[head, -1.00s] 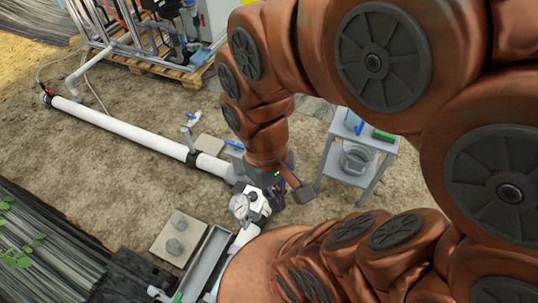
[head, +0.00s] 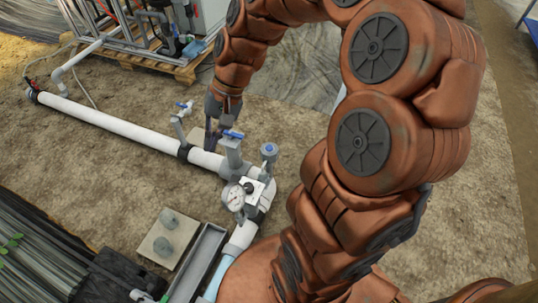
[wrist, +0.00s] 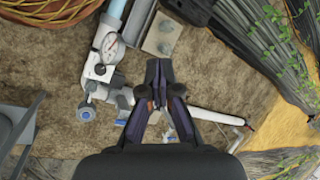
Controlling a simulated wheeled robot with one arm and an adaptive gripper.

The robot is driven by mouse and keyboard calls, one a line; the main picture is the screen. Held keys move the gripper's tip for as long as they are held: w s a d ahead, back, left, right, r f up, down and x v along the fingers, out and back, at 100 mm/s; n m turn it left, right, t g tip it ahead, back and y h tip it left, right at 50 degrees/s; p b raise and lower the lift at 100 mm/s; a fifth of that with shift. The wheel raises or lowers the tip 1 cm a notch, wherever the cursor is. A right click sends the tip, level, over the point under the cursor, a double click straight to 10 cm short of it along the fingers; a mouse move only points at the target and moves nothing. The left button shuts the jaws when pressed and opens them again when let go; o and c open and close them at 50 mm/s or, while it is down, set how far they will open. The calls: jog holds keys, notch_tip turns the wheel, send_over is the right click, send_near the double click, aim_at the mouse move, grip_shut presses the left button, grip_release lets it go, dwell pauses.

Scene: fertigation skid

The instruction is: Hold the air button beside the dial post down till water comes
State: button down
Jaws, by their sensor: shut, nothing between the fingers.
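The dial (head: 233,197), a round white gauge, stands on the pipe run in the lower middle of the head view. Beside it is a pale block with a small dark button (head: 249,187). The dial also shows at upper left in the wrist view (wrist: 111,40), with the pale block (wrist: 99,71) below it. My gripper (head: 211,146) is beyond the dial post, near the white pipe and behind a blue-handled valve. Its fingers (wrist: 158,68) are together and empty, apart from the button. I cannot tell whether the button is up or pressed. No water shows.
A blue lever valve (head: 233,134) and a blue-capped fitting (head: 269,150) rise close to the dial. Another blue valve (head: 184,106) stands farther along the white pipe (head: 110,123). A grey trough (head: 200,258) and a paving slab (head: 157,243) lie in front. Bare soil is open at right.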

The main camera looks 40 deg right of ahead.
jog(key=w+d+f+m+t+y+b, duration=0.1)
jog(key=w+d+f+m+t+b, duration=0.15)
jog(key=w+d+f+b, duration=0.35)
jog(key=w+d+f+m+t+b, duration=0.2)
jog(key=w+d+f+m+b, duration=0.1)
jog(key=d+f, duration=0.7)
jog(key=w+d+f+m+t+b, duration=0.2)
jog(key=w+d+f+m+b, duration=0.2)
jog(key=d+f, duration=0.7)
jog(key=w+d+m, duration=0.1)
jog(key=w+m, duration=0.1)
jog(key=m, duration=0.1)
jog(key=shift+d+m, duration=0.25)
jog(key=shift+m, duration=0.1)
jog(key=shift+t, duration=0.25)
jog(key=b, duration=0.7)
send_over(271, 148)
notch_tip(271, 148, down, 6)
jog(key=shift+f, duration=0.2)
jog(key=shift+w+f, duration=0.1)
jog(key=shift+f, duration=1.05)
jog(key=shift+f+p, duration=0.2)
jog(key=shift+p, duration=0.2)
jog(key=shift+f, duration=0.25)
jog(key=shift+f, duration=0.35)
dwell(1.0)
